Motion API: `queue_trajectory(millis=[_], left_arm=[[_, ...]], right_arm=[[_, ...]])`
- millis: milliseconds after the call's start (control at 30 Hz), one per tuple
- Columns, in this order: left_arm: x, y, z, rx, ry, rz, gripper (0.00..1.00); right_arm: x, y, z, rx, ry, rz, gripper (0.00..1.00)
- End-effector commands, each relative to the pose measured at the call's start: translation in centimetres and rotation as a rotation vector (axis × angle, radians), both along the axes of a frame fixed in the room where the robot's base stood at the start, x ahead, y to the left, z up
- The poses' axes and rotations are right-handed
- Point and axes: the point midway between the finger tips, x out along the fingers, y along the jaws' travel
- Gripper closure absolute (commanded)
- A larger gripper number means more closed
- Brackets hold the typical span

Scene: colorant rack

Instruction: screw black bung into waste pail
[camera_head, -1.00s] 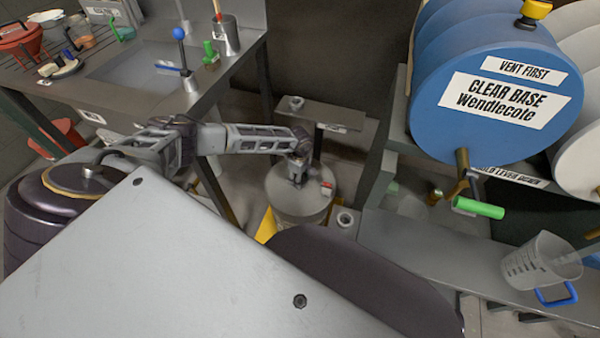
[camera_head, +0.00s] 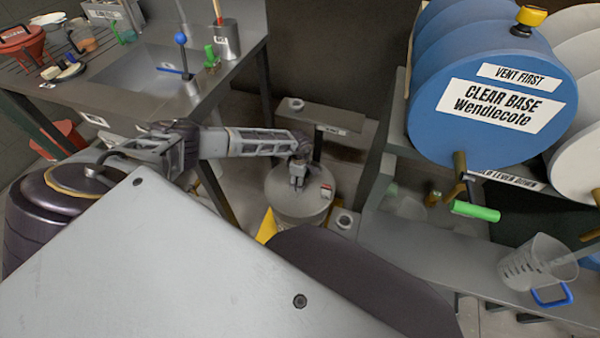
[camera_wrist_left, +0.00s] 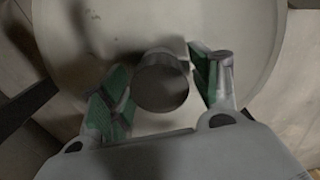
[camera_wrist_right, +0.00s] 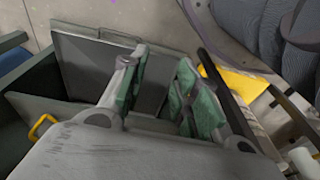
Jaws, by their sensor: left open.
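The waste pail (camera_head: 287,208) stands on the floor in the middle of the head view, with a round pale grey lid. The lid also fills the left wrist view (camera_wrist_left: 245,45). The black bung (camera_wrist_left: 162,82), a short dark cylinder, shows at the lid between the green-padded fingers of my left gripper (camera_wrist_left: 160,72). These fingers are open, one on each side of the bung, with visible gaps. I cannot tell how deep the bung sits. In the head view my left gripper (camera_head: 298,184) is low over the lid. My right gripper (camera_wrist_right: 158,72) is open and empty.
A sink bench (camera_head: 130,90) is at left. A blue drum (camera_head: 470,65) with a green-handled tap (camera_head: 476,211) is at right. A jug (camera_head: 530,262) stands on the lower ledge (camera_head: 440,245). A small red-marked item (camera_head: 326,191) is on the pail lid.

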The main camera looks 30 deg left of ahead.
Motion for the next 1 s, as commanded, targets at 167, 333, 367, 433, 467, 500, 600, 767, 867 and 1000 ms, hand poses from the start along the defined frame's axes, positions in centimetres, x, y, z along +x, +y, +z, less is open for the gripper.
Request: queue_trajectory(millis=[167, 333, 367, 433, 467, 500, 600, 767, 867, 1000], left_arm=[[0.0, 0.0, 0.1, 0.0, 0.0, 0.05, 0.38], [0.0, 0.0, 0.1, 0.0, 0.0, 0.1, 0.38], [0.0, 0.0, 0.1, 0.0, 0.0, 0.108, 0.38], [0.0, 0.0, 0.1, -0.001, 0.0, 0.128, 0.38], [0.0, 0.0, 0.1, -0.001, 0.0, 0.137, 0.38], [0.0, 0.0, 0.1, -0.001, 0.0, 0.148, 0.38], [0.0, 0.0, 0.1, -0.001, 0.0, 0.176, 0.38], [0.0, 0.0, 0.1, -0.001, 0.0, 0.222, 0.38], [0.0, 0.0, 0.1, 0.0, 0.001, 0.251, 0.38], [0.0, 0.0, 0.1, 0.0, 0.001, 0.292, 0.38]], right_arm=[[0.5, -0.1, -0.6, -0.002, -0.013, -0.003, 0.69], [0.1, -0.3, -1.6, -0.003, -0.009, -0.005, 0.69], [0.0, -0.3, -1.7, -0.004, -0.008, -0.005, 0.69], [-0.1, -0.3, -2.1, -0.004, -0.01, -0.006, 0.69], [-0.1, -0.4, -2.3, -0.004, -0.01, -0.006, 0.69], [-0.2, -0.4, -2.5, -0.005, -0.008, -0.007, 0.69], [-0.2, -0.5, -2.9, -0.005, -0.012, -0.008, 0.69], [0.2, -0.6, -3.5, -0.008, -0.021, -0.01, 0.69], [0.5, -0.8, -3.8, -0.01, -0.027, -0.01, 0.69], [0.3, -0.9, -4.5, -0.012, -0.032, -0.011, 0.69]])
